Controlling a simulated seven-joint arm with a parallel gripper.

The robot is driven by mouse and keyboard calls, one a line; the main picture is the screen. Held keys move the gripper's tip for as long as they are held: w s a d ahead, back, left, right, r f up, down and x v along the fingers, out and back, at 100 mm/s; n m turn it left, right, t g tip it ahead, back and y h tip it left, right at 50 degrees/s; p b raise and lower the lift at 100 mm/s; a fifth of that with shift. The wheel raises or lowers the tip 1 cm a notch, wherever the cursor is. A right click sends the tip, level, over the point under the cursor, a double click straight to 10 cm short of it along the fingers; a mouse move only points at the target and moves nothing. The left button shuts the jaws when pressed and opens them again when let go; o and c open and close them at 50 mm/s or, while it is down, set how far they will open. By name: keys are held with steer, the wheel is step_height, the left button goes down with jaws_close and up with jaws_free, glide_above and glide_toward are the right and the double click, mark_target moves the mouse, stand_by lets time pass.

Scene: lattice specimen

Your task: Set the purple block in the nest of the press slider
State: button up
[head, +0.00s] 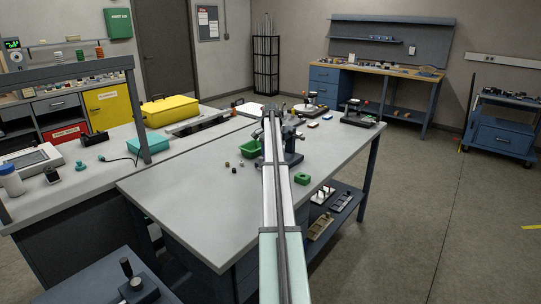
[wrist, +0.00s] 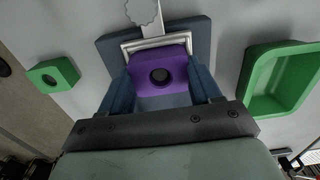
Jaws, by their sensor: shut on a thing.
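The purple block (wrist: 176,69), with a dark round hole in its face, is between the two blue fingers of my gripper (wrist: 162,82) in the wrist view. My gripper is shut on it. The pale metal frame of the press slider's nest (wrist: 128,47) shows around the block's far side, on a dark blue-grey base (wrist: 109,46). The block overlaps this frame; I cannot tell whether it is seated in it or just above. In the head view the dark blue press (head: 293,157) stands on the bench, partly behind my arm, and the block is hidden.
A green block with a hole (wrist: 53,75) lies to the left in the wrist view, and a green tray (wrist: 252,92) to the right. In the head view, several small pieces (head: 235,168) lie near the tray. The bench (head: 190,195) is clear at its near left.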

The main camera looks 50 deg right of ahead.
steer(key=o, duration=1.2)
steer(key=shift+r, duration=0.15)
steer(key=shift+r, duration=2.35)
steer(key=shift+r, duration=0.1)
